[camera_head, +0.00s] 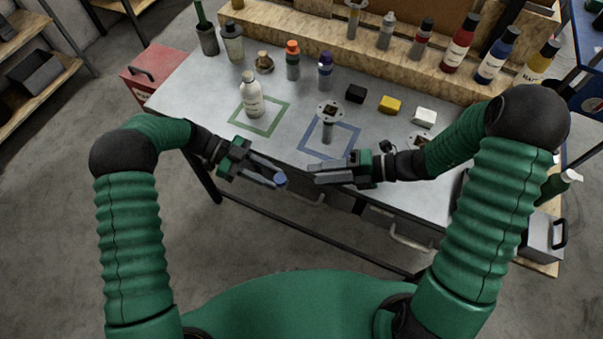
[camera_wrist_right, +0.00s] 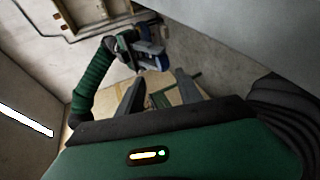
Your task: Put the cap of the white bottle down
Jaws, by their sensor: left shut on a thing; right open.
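The white bottle (camera_head: 252,97) stands upright inside the green square outline (camera_head: 280,115) on the workbench. Its top is narrow and pale. My left gripper (camera_head: 273,175) is shut on a small blue cap-like piece (camera_head: 280,180) at its fingertips, in front of the bench's near edge. The left gripper also shows in the right wrist view, with the blue piece (camera_wrist_right: 153,60) at it. My right gripper (camera_head: 314,173) is open and empty, a short way right of the held piece. Its two fingers stand apart in the right wrist view (camera_wrist_right: 162,88).
The blue square outline (camera_head: 350,148) holds a grey post with a round plate (camera_head: 328,115). Black (camera_head: 356,93), yellow (camera_head: 389,104) and white (camera_head: 424,117) blocks lie to the right. Several bottles line the back ledge. The bench top between the outlines is clear.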

